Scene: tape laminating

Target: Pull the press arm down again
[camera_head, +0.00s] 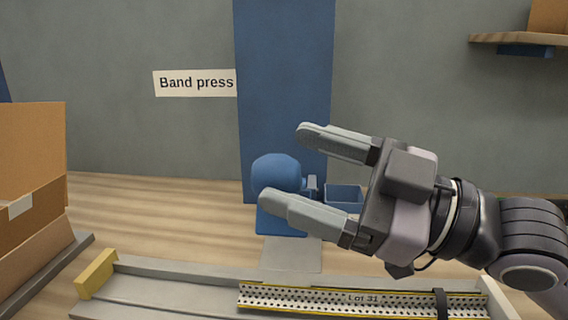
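A blue column (284,80) stands at the back beside a "Band press" label (194,83). In front of it is a blue rounded knob (274,172), which may be the end of the press arm; I cannot make out the rest of the arm. A blue block (268,222) shows below the knob. My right gripper (291,167) comes in from the right with its fingers wide apart and nothing clearly held. The knob shows between the fingertips, partly covered by the lower finger; contact cannot be told. My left gripper is out of view.
A perforated strip marked "Lot 31" (335,299) lies in a grey tray (165,288) with a yellow end block (96,275) along the front. A small blue bin (343,193) sits behind the fingers. A cardboard box (32,150) stands left, a shelf (515,39) upper right.

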